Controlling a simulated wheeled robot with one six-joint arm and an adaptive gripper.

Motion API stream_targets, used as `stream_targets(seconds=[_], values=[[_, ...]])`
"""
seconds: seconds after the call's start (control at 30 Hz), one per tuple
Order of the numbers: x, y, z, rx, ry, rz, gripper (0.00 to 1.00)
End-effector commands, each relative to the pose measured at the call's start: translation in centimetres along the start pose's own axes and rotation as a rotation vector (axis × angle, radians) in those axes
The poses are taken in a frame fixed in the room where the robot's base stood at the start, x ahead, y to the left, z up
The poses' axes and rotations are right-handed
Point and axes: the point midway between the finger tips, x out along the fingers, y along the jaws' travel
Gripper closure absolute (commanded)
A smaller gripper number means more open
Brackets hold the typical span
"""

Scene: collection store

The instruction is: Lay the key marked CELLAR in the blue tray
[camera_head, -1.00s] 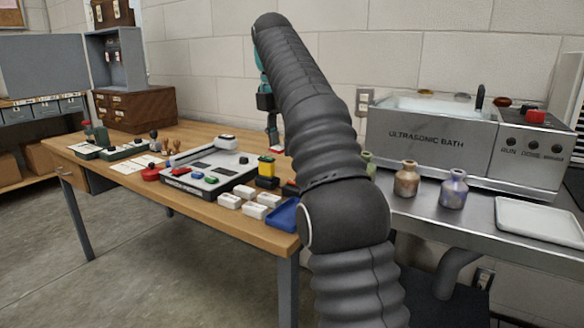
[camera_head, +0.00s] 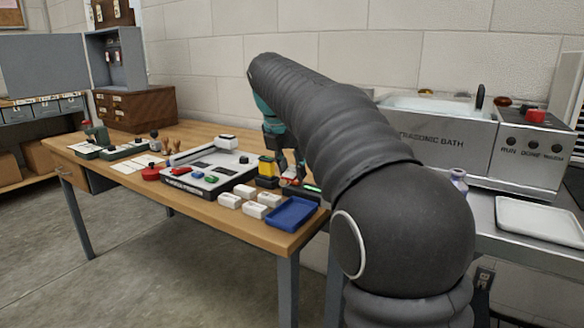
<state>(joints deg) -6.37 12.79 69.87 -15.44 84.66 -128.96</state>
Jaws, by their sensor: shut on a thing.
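The blue tray (camera_head: 291,214) lies at the front right corner of the wooden bench, and no key shows in it. My gripper (camera_head: 291,178) is low over the bench, just behind the tray and partly hidden by my arm. It is shut on a small red and white thing (camera_head: 289,182), which looks like a key with its tag. The marking is too small to read, so I cannot tell whether it says CELLAR.
White blocks (camera_head: 255,209) stand left of the tray, with a yellow and black item (camera_head: 267,170) behind them. A grey panel device (camera_head: 208,174) fills the middle bench. An open key cabinet (camera_head: 118,60) stands at the back left. The ultrasonic bath (camera_head: 440,142) is right.

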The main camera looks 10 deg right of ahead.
Motion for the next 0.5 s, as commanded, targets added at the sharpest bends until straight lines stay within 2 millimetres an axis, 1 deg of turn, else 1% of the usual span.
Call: stream_targets(seconds=[0.27, 0.5], values=[[1.1, 0.0, -0.4, 0.0, 0.0, 0.0, 0.88], [3.0, 0.0, -1.1, 0.0, 0.0, 0.0, 0.88]])
